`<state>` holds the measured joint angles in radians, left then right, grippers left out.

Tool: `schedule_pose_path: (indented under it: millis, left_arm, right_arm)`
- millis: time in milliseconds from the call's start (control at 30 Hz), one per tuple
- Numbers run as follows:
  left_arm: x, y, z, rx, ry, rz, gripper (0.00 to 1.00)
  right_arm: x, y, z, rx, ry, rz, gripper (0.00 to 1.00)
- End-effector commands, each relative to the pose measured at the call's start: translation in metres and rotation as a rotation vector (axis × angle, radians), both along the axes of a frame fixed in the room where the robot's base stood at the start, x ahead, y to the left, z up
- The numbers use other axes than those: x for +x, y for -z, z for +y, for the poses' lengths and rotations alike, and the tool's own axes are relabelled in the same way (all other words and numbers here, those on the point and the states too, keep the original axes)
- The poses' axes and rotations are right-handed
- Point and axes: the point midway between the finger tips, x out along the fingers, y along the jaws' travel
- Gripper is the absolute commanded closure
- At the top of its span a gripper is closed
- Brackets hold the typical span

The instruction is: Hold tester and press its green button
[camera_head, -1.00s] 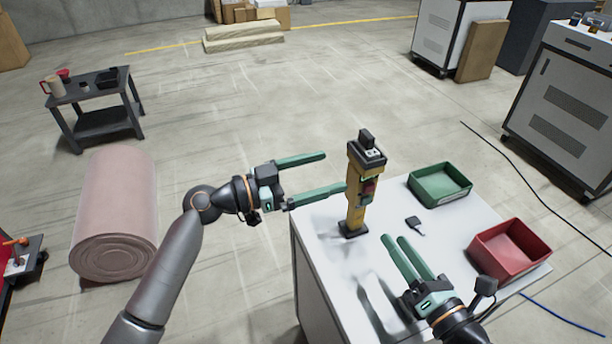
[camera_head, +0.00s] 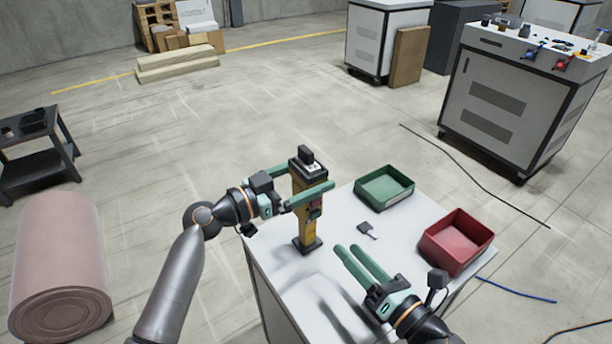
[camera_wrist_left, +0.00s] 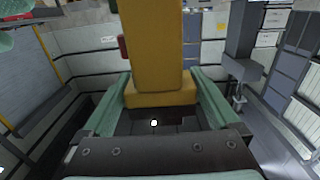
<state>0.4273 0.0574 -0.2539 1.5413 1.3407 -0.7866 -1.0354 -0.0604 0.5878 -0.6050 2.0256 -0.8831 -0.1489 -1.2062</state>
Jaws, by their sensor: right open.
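The tester, a tall yellow device (camera_head: 303,230) with a black top and foot, stands upright near the left edge of the white table. My left gripper (camera_head: 310,182) reaches in from the left, with one finger in front of the tester and one behind. In the left wrist view the yellow body (camera_wrist_left: 153,50) lies between the two fingers; I cannot tell whether they touch it. A red part shows on its right face, but I cannot make out the green button clearly. My right gripper (camera_head: 360,262) is open and empty, low over the table, to the tester's right.
A green bin (camera_head: 384,202) and a red bin (camera_head: 430,245) stand on the white table (camera_head: 290,285). A small black item (camera_head: 366,229) lies between the tester and the bins. Bare table surrounds the tester's foot.

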Motion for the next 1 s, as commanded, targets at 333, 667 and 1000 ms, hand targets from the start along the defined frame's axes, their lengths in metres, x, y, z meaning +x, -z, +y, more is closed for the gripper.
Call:
schedule_pose_path:
  millis: [333, 667, 1000]
  left_arm:
    - [-0.0002, 0.0002, 0.0005, 0.000, 0.000, 0.000, 0.46]
    - [-0.0002, 0.0004, 0.0006, 0.001, 0.000, 0.001, 0.83]
    - [-0.0001, 0.0005, 0.0007, 0.001, -0.001, 0.001, 0.41]
  right_arm:
    - [0.0000, 0.0000, 0.0000, 0.000, 0.000, 0.000, 0.50]
    - [0.0000, 0.0000, 0.0000, 0.000, 0.000, 0.000, 0.50]
    - [0.0000, 0.0000, 0.0000, 0.000, 0.000, 0.000, 0.50]
